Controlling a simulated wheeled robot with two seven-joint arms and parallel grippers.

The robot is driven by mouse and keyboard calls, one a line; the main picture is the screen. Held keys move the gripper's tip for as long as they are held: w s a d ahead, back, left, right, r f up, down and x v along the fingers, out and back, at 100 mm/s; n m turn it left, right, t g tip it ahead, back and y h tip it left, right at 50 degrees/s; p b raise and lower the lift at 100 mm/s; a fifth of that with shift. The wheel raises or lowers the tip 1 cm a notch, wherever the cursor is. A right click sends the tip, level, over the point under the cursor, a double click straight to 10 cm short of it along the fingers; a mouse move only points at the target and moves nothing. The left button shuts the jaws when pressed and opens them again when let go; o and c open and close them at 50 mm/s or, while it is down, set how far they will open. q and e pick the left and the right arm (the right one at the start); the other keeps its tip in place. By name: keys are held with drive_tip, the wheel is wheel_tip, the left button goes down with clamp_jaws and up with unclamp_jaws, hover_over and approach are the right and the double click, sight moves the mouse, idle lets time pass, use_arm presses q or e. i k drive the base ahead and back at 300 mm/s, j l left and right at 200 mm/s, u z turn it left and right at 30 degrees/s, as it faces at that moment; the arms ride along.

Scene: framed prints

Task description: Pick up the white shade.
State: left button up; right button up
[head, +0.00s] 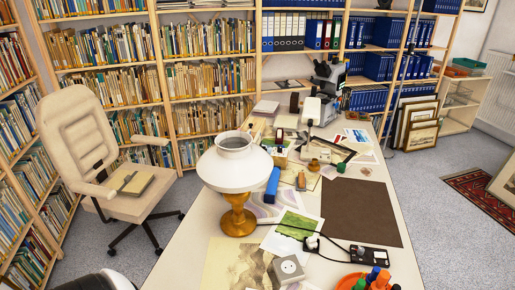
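The white shade (233,171) is a wide, rounded form with a narrower open collar at its top. It sits upright on an amber-coloured lamp base (238,220), which stands on the near left part of the long table (178,258). The shade hides part of the table behind it. Neither of my grippers shows in the head view, and nothing is touching the shade.
A blue box-like object (272,185) stands close to the shade's right. Papers, a dark brown mat (357,211), a grey socket block (287,270) and an orange bowl of bottles (370,281) lie nearby. A beige chair (84,130) stands left of the table.

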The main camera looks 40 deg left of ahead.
sight(236, 164)
drive_tip(key=u, duration=1.45)
drive_tip(key=j, duration=0.25)
drive_tip(key=i+j+u, duration=0.15)
drive_tip(key=k+j, duration=0.05)
drive_tip(key=j, duration=0.1)
